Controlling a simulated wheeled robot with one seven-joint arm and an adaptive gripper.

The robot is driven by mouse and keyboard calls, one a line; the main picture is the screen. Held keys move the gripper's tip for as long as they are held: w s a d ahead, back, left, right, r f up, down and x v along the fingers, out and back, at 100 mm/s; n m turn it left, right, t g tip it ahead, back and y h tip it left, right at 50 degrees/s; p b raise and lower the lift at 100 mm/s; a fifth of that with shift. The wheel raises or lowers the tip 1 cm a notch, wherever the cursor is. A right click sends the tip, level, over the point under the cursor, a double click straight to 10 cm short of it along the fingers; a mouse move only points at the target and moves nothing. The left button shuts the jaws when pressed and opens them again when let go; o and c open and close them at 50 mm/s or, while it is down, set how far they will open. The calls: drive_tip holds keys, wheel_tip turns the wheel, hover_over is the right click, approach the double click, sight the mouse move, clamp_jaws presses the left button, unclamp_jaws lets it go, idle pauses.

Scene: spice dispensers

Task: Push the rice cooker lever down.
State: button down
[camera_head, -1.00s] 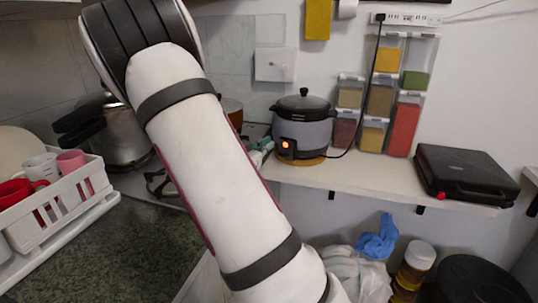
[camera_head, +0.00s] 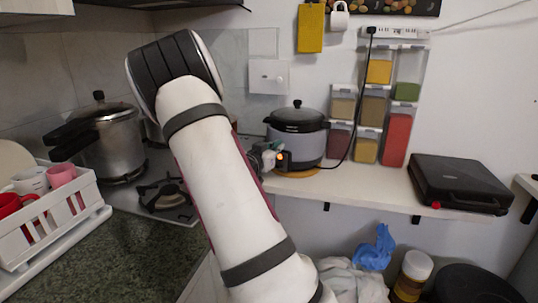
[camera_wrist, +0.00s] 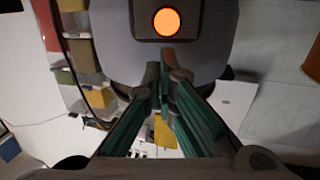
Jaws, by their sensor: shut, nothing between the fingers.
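The rice cooker (camera_head: 300,130) is grey with a black lid and stands on the shelf. Its dark front panel has an orange light (camera_head: 281,156), which shows large at the top of the wrist view (camera_wrist: 166,22). My gripper (camera_head: 270,154) is at the left front of the cooker, close to the panel. In the wrist view its fingertips (camera_wrist: 166,78) are together, empty, just below the panel in the picture.
Spice dispensers (camera_head: 370,105) hang on the wall right of the cooker, with its black cord running before them. A black appliance (camera_head: 458,182) sits at the shelf's right. A steel pot (camera_head: 112,140) stands on the stove to the left. A white dish rack (camera_head: 50,230) is at lower left.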

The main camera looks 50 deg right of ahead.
drive_tip(key=shift+s+a+f, duration=0.1)
drive_tip(key=shift+a+f, duration=0.2)
drive_tip(key=shift+f, duration=0.3)
drive_tip(key=shift+w+a+f, duration=0.1)
drive_tip(key=shift+a+f, duration=0.15)
drive_tip(key=shift+f, duration=0.4)
drive_tip(key=shift+s+a+f, duration=0.1)
drive_tip(key=shift+a+f, duration=0.2)
drive_tip(key=shift+f, duration=0.3)
drive_tip(key=shift+a+f+b, duration=0.55)
drive_tip(key=shift+f+b, duration=0.25)
drive_tip(key=shift+b, duration=0.1)
drive_tip(key=shift+r, duration=0.1)
wheel_tip(320, 180, up, 10)
